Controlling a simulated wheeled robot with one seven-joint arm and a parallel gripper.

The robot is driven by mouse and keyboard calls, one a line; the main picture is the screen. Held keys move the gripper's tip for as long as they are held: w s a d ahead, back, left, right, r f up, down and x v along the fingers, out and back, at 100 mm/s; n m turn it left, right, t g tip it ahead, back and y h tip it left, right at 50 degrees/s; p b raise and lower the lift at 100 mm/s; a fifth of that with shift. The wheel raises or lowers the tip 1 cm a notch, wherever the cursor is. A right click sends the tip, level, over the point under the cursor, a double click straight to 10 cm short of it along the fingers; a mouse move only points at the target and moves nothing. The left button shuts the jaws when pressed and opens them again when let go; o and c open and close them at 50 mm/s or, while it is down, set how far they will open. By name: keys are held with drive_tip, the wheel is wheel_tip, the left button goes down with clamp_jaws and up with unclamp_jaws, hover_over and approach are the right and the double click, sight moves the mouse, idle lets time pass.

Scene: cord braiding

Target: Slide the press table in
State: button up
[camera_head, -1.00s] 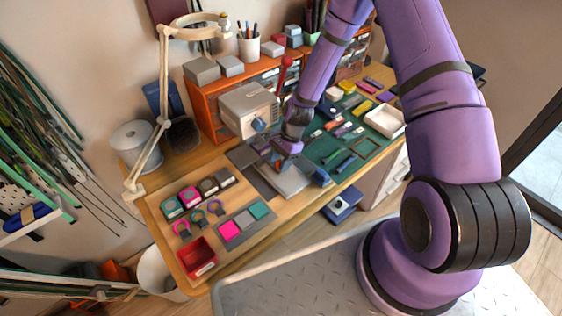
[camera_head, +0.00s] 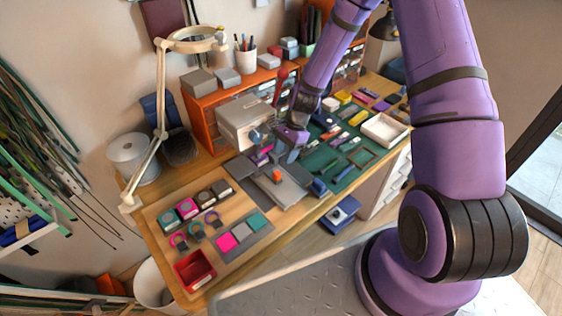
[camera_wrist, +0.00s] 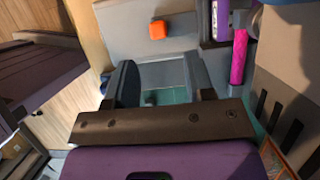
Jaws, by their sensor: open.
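The grey press (camera_head: 243,122), with a red-topped lever, stands at the back of the workbench. The press table, a flat grey plate (camera_head: 290,194) with an orange knob (camera_head: 277,175), lies in front of it. In the wrist view the orange knob (camera_wrist: 158,30) stands on the grey plate (camera_wrist: 125,38), beyond the fingers and apart from them. My gripper (camera_head: 289,153) is above the bench, behind the knob and right of the press front. In the wrist view its two dark fingers (camera_wrist: 160,82) are spread with nothing between them.
A magenta and purple piece (camera_head: 262,154) is by the press front; its magenta rod (camera_wrist: 239,56) shows in the wrist view. A green mat (camera_head: 318,160) with several small parts lies right. Stamp-like blocks, rings and a red bin (camera_head: 211,278) are left. A lamp arm (camera_head: 162,90) rises behind.

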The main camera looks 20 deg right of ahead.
drive_tip(key=shift+v, duration=1.5)
